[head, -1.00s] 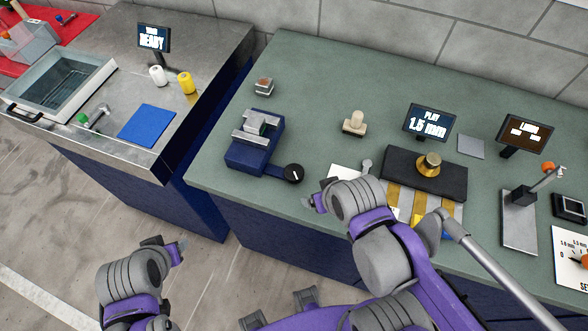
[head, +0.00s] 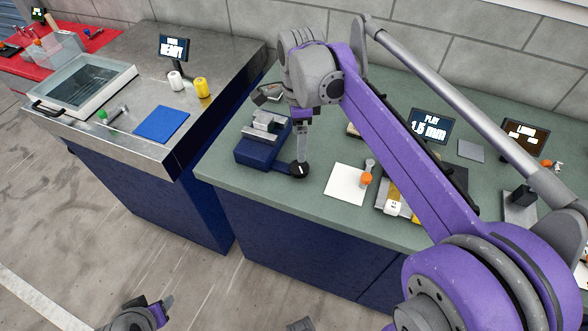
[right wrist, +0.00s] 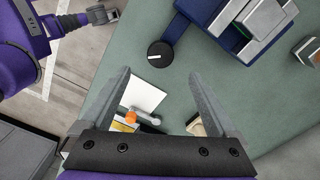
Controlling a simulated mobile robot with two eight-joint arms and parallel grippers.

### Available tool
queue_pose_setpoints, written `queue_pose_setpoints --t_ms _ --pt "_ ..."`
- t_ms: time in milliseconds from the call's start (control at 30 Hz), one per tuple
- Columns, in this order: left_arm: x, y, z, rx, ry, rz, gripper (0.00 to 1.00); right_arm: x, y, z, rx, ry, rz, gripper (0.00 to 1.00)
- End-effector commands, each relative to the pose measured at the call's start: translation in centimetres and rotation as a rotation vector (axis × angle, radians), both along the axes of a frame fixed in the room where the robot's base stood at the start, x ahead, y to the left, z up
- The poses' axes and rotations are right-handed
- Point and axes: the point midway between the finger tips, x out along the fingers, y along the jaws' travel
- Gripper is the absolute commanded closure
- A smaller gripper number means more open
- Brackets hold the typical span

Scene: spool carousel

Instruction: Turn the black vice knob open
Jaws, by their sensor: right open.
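The black vice knob (head: 299,171) with a white pointer line is at the front right corner of the blue vice (head: 256,153). In the right wrist view the knob (right wrist: 160,54) lies just beyond the fingertips, roughly centred between them. My right gripper (head: 302,155) points down over the knob; its open fingers (right wrist: 160,74) hold nothing. I cannot tell whether they touch the knob. The vice's grey jaws (right wrist: 240,22) also show in the right wrist view. My left gripper (head: 163,308) is low at the left, over the floor, away from the vice; its opening is unclear.
A white sheet (head: 345,184) and an orange-tipped tool (head: 367,180) lie right of the knob on the green bench (head: 225,178). My right arm hides part of the bench. A steel table (head: 140,85) with a blue pad (head: 162,124) stands left, across a gap.

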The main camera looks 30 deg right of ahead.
Motion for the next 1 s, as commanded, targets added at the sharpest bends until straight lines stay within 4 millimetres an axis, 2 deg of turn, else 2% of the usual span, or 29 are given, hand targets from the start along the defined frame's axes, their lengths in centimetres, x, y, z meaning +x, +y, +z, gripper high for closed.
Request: queue_pose_setpoints --t_ms 300,500,700,967,1000 --pt "-0.1 0.0 -0.6 0.000 0.003 0.000 0.50 -0.1 0.0 -5.7 0.000 -0.001 0.004 0.06" --pt "-0.2 0.0 -0.8 0.000 0.004 0.000 0.50 0.0 0.0 -8.8 0.000 -0.001 0.004 0.06" --pt "-0.2 0.0 -0.9 0.000 0.004 0.000 0.50 0.0 0.1 -10.1 0.000 -0.002 0.005 0.06" --pt "-0.2 0.0 -0.9 0.000 0.004 0.000 0.50 0.0 0.1 -10.2 0.000 -0.002 0.005 0.06" --pt "-0.2 0.0 -0.9 0.000 0.004 0.000 0.50 0.0 0.1 -10.2 0.000 -0.002 0.005 0.12"
